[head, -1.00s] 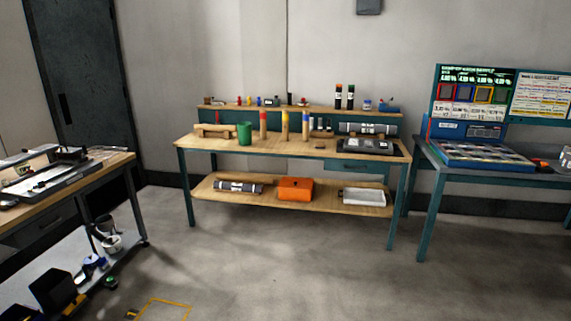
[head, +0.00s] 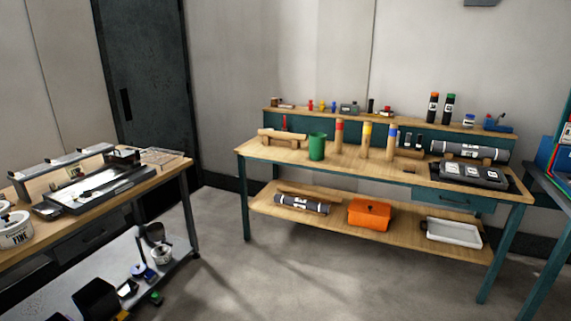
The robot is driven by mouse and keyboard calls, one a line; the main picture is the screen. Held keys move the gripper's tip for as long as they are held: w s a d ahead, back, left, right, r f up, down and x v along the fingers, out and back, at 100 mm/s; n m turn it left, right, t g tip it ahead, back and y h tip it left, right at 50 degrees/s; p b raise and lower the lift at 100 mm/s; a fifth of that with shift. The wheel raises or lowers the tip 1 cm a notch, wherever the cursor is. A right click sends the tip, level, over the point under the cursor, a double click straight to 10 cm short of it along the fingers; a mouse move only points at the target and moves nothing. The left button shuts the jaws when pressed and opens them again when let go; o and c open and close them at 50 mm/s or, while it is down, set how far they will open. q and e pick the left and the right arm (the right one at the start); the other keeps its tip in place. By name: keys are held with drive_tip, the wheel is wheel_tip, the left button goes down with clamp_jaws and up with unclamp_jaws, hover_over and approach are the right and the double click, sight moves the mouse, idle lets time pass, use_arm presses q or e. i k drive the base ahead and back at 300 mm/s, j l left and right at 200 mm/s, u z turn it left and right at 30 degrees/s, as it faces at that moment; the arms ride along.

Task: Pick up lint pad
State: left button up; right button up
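I cannot pick out a lint pad with certainty at this size. Several small items stand on the raised shelf (head: 340,114) of the middle workbench, among them a grey box-like item (head: 349,108) and a blue item (head: 498,124) at its right end. A black tray (head: 436,180) with grey blocks lies on the right of the bench top. Neither of my grippers is in view.
The middle workbench (head: 280,155) carries a green cup (head: 317,147) and a grey roll (head: 470,151); an orange box (head: 370,214) and a white tray (head: 454,233) are below. A left bench (head: 165,176) holds a flat device (head: 100,190). Floor (head: 340,280) between is clear.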

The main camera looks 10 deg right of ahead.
sight(408, 168)
drive_tip(key=i, duration=1.4)
drive_tip(key=i+z, duration=0.2)
drive_tip(key=i, duration=0.2)
drive_tip(key=i+j+z, duration=0.15)
drive_tip(key=i, duration=0.3)
drive_tip(key=i+j+z, duration=0.2)
drive_tip(key=i, duration=0.2)
drive_tip(key=i+j+z, duration=0.2)
drive_tip(key=i+z, duration=0.2)
drive_tip(key=i+j+z, duration=0.25)
drive_tip(key=z, duration=0.15)
drive_tip(key=i+j+z, duration=0.2)
drive_tip(key=j+z, duration=0.15)
drive_tip(key=j, duration=0.15)
drive_tip(key=i+j+z, duration=0.2)
drive_tip(key=j+z, duration=0.2)
drive_tip(key=i+j+z, duration=0.2)
drive_tip(key=j, duration=0.25)
drive_tip(key=j+z, duration=0.15)
drive_tip(key=j, duration=0.25)
drive_tip(key=i+j, duration=0.1)
drive_tip(key=i, duration=0.45)
